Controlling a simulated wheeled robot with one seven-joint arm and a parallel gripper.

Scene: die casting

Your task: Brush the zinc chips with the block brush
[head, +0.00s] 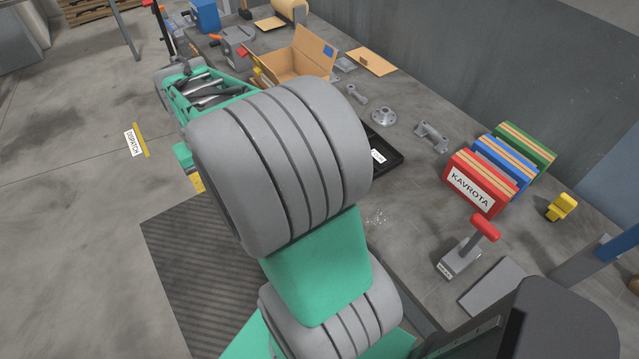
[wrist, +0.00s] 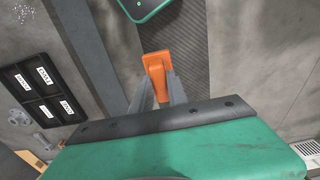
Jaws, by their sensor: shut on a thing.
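My gripper (wrist: 157,95) shows in the wrist view, its two grey fingers shut on an orange block that I take for the block brush (wrist: 155,66). The brush's bristles are hidden. It hangs over the dark ribbed floor mat, past the table edge. The zinc chips (head: 377,217) are a small scatter of bright specks on the grey table, just right of my arm in the head view. They also show at the top left corner of the wrist view (wrist: 22,12), well apart from the brush. In the head view my arm hides the gripper and brush.
A black tray (head: 392,169) with white labels lies behind the chips; its compartments show in the wrist view (wrist: 33,73). Binders (head: 473,185), a red-handled tool (head: 462,259) and a grey plate (head: 494,286) stand to the right. An open cardboard box (head: 293,65) is farther back.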

